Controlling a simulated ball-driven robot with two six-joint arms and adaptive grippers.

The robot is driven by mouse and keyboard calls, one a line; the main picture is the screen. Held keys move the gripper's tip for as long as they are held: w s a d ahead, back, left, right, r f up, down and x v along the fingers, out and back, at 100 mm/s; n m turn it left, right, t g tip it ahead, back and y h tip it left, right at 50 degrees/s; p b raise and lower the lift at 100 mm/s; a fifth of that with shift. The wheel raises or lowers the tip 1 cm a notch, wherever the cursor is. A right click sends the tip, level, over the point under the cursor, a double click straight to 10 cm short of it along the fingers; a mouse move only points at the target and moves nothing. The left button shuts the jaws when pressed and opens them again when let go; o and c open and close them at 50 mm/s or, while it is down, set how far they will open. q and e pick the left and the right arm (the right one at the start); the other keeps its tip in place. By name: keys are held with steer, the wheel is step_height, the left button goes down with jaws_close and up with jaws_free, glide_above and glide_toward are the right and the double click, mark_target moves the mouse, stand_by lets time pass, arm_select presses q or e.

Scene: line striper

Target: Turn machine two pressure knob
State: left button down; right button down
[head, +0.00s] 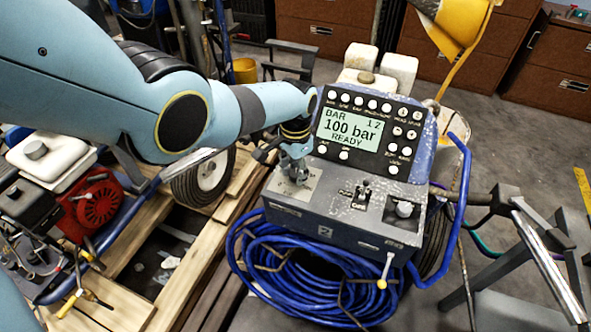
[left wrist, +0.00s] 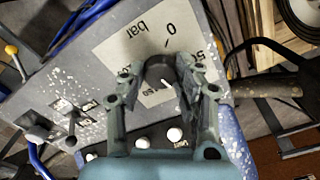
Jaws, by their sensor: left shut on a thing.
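Machine two (head: 340,222), a grey and blue line striper with a "2" on its front, stands in the middle of the head view. Its display (head: 347,130) reads "100 bar" and "READY". My left gripper (head: 296,168) is at the left of its panel, over the light dial plate (head: 312,182). In the left wrist view my left gripper (left wrist: 160,78) is shut on the dark pressure knob (left wrist: 159,66), one finger on each side. The knob has a pale pointer mark. The plate around it (left wrist: 118,48) shows "0" and "bar". In the head view the gripper mostly hides the knob.
A small lever (head: 361,193) and another knob (head: 403,209) sit right of the dial. Blue hose (head: 310,290) is coiled below the panel. A machine with a red engine (head: 97,203) stands at left.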

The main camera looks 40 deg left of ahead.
mark_target(295, 173)
stand_by(0.3)
arm_select(q)
steer(key=c, duration=0.9)
jaws_free()
steer(key=shift+c, duration=0.2)
step_height(295, 173, up, 12)
